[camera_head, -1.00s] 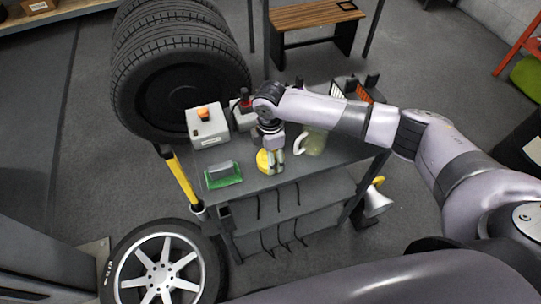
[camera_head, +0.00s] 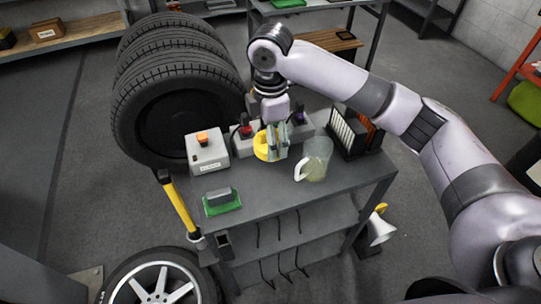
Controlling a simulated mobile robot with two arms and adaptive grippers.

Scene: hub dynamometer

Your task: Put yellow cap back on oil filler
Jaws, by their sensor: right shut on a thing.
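My right gripper (camera_head: 277,150) is above the dark grey cart top, pointing down. It is shut on the yellow cap (camera_head: 262,145), a round bright yellow piece that shows to the left of the fingers and is partly hidden by them. The cap appears raised off the cart top. Behind the gripper are grey housings, one with a red part (camera_head: 245,131) and one with a dark purple part (camera_head: 299,118). I cannot tell which part is the oil filler; the gripper hides some of this area. My left gripper is not in view.
A clear jug (camera_head: 316,160) stands right of the gripper. A grey box with an orange button (camera_head: 207,151) and a green tray holding a grey block (camera_head: 222,203) are at the left. A slotted rack (camera_head: 350,135) stands at the right. The front of the cart top (camera_head: 275,197) is clear.

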